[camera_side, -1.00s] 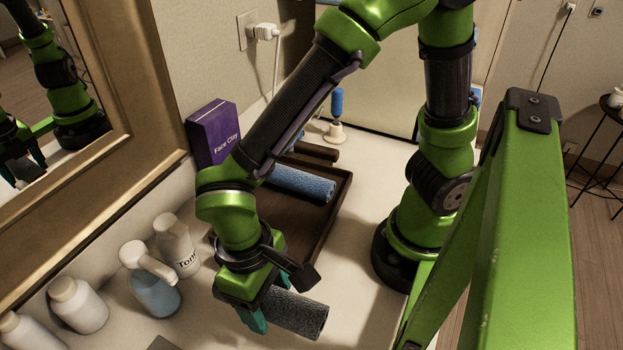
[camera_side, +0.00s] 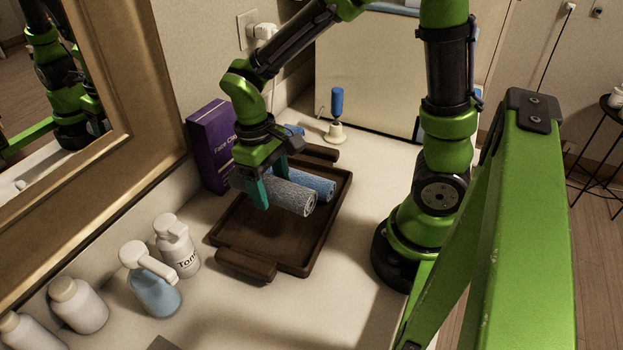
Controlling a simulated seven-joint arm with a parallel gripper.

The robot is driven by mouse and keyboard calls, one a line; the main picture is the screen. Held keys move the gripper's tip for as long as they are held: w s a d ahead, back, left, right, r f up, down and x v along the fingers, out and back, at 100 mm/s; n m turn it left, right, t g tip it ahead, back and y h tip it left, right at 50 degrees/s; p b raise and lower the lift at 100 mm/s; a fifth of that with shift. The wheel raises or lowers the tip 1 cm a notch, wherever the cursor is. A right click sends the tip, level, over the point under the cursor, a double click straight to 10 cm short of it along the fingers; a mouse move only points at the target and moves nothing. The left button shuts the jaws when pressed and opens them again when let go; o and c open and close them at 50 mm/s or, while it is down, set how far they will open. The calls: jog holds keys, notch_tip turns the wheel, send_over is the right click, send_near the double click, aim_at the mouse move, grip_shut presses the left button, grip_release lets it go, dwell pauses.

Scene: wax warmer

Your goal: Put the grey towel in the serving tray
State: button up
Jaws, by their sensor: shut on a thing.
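The grey towel (camera_side: 291,197) is a rolled cylinder, held between the teal fingers of my gripper (camera_side: 268,188). My gripper is shut on it over the dark brown serving tray (camera_side: 290,262). A blue rolled towel (camera_side: 319,184) lies in the tray's far part, just behind the grey towel and partly hidden by it. I cannot tell whether the grey towel touches the blue towel or the tray floor. The near part of the tray is bare.
A purple Face Clay box (camera_side: 208,145) stands left of the tray by the wall. Several bottles, including a Tonic bottle (camera_side: 178,247) and a blue pump bottle (camera_side: 153,290), stand at the near left. A blue-handled item in a white base (camera_side: 336,132) stands behind the tray.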

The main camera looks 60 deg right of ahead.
jog(key=shift+f, duration=3.95)
jog(key=shift+f, duration=0.15)
jog(key=o, duration=1.1)
jog(key=r, duration=0.4)
jog(key=w+r, duration=0.1)
jog(key=r, duration=0.7)
jog(key=shift+w, duration=0.35)
jog(key=s+d+r+m+t+y, duration=0.2)
jog(key=s+r+t, duration=0.4)
jog(key=r+t, duration=0.3)
jog(key=shift+s+r+m, duration=0.25)
jog(key=shift+r+m, duration=0.5)
jog(key=shift+m, duration=0.05)
